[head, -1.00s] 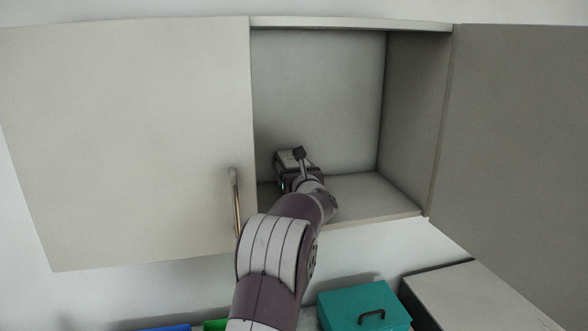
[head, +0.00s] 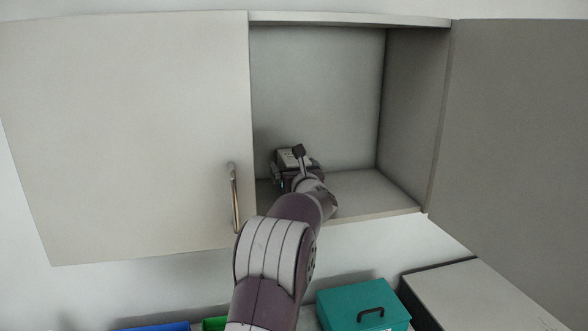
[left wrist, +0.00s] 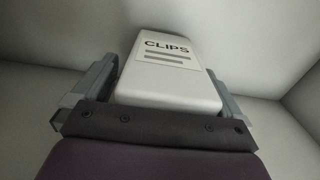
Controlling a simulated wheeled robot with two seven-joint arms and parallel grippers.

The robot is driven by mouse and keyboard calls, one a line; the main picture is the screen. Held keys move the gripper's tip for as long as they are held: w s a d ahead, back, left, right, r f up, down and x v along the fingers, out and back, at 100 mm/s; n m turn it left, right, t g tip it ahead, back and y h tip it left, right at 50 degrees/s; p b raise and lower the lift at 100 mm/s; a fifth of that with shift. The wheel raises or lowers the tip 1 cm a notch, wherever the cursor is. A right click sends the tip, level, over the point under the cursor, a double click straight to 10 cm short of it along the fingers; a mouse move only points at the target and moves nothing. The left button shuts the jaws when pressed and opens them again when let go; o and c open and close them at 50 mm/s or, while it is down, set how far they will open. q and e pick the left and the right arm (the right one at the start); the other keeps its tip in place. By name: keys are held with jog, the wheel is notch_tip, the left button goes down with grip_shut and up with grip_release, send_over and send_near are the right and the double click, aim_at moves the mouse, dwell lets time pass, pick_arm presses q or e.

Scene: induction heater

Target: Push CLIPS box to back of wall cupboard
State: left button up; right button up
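The CLIPS box (left wrist: 172,65) is a pale box with a dark printed label, seen close up in the left wrist view. In the head view its light top (head: 291,158) shows inside the wall cupboard (head: 350,26), at the left of the open bay. My left gripper (left wrist: 165,75) has one finger on each side of the box, its palm close to the near end. I cannot tell whether the fingers press on the box. In the head view the gripper (head: 290,172) is partly hidden by my wrist. My right gripper is out of view.
The left cupboard door (head: 125,140) is closed beside my arm. The right door (head: 515,130) stands open. The cupboard floor right of my wrist (head: 370,190) is bare. Below are a teal box (head: 350,305), a grey box (head: 480,300), and green and blue bins.

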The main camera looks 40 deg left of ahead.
pick_arm(q)
jog(key=b+v, duration=0.4)
jog(key=v, duration=0.1)
jog(key=shift+w+f, duration=0.1)
jog(key=shift+f, duration=0.25)
jog(key=b+v, duration=0.1)
jog(key=v, duration=0.1)
jog(key=b+v, duration=0.1)
jog(key=v, duration=0.2)
jog(key=b+v, duration=0.2)
jog(key=v, duration=0.1)
jog(key=shift+a+r, duration=0.1)
jog(key=shift+r, duration=0.3)
